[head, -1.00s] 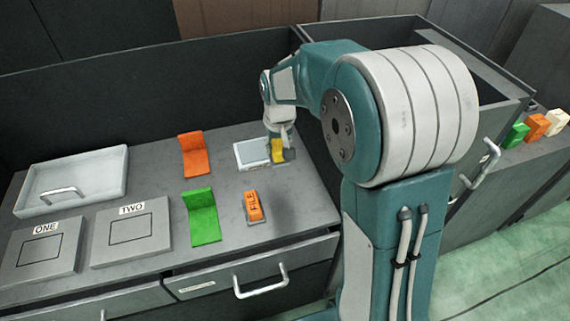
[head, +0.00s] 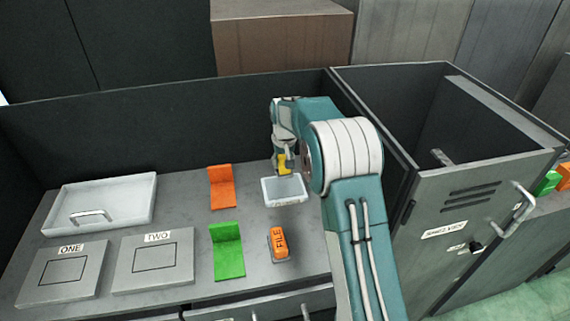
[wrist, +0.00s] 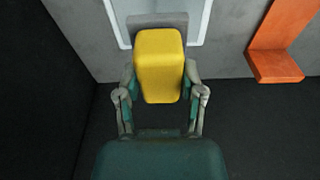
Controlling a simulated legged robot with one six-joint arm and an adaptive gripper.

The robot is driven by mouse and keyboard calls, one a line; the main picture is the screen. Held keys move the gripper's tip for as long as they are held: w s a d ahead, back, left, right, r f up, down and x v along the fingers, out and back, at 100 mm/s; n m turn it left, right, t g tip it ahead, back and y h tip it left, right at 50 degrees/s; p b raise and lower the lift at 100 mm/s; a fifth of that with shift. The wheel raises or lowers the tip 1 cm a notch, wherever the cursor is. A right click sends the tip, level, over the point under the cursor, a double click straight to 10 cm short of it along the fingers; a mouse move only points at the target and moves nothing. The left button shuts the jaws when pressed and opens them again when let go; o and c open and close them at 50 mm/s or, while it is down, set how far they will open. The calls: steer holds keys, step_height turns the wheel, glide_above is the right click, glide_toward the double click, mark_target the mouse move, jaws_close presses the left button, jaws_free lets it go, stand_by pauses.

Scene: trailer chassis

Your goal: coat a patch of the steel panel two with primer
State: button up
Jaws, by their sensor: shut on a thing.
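Steel panel two (head: 152,259) lies flat on the bench in the head view, a grey plate with a square outline and a "TWO" label. My gripper (head: 281,165) is at the back right of the bench. It is shut on a yellow block-like handle (wrist: 159,65), with a grey part showing beyond it in the wrist view. The handle is over or just behind the far edge of a small white-rimmed tray (head: 284,191); whether they touch is unclear. The tray's rim also shows in the wrist view (wrist: 197,22). I cannot make out the primer.
Panel one (head: 63,273) lies left of panel two. A pale tray (head: 105,203) is behind them. A grey cabinet (head: 460,210) is at right.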

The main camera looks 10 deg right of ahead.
steer(key=shift+f, duration=3.05)
steer(key=shift+f, duration=0.5)
steer(key=shift+r, duration=3.55)
